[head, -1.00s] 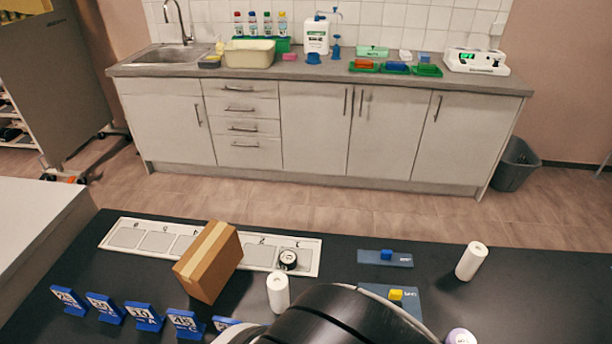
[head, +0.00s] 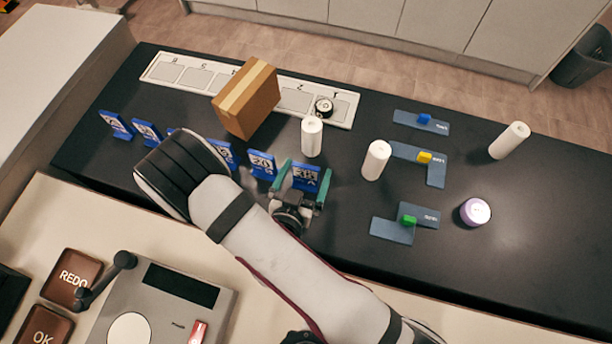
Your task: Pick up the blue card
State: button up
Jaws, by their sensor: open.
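Several blue cards with white printed labels stand in a row on the black table; the leftmost (head: 115,124) is at the table's left. Another blue card (head: 262,163) stands just left of my gripper, and one or more in the row are partly hidden by my arm. My gripper (head: 302,183), with green fingers, is open at the right end of the row. The rightmost blue card (head: 306,175) shows between the fingers, one on each side. I cannot tell whether they touch it.
A cardboard box (head: 246,100) sits on a white marked strip (head: 197,77) behind the cards. White cylinders (head: 312,137) and (head: 377,160) stand nearby. Flat blue-grey plates (head: 392,231) with coloured knobs lie to the right, near a purple-sided round container (head: 475,212).

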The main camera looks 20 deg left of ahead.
jog(key=x, duration=0.4)
jog(key=shift+w+a+f, duration=0.2)
jog(key=shift+w+f, duration=0.05)
jog(key=shift+f, duration=0.1)
jog(key=c, duration=1.3)
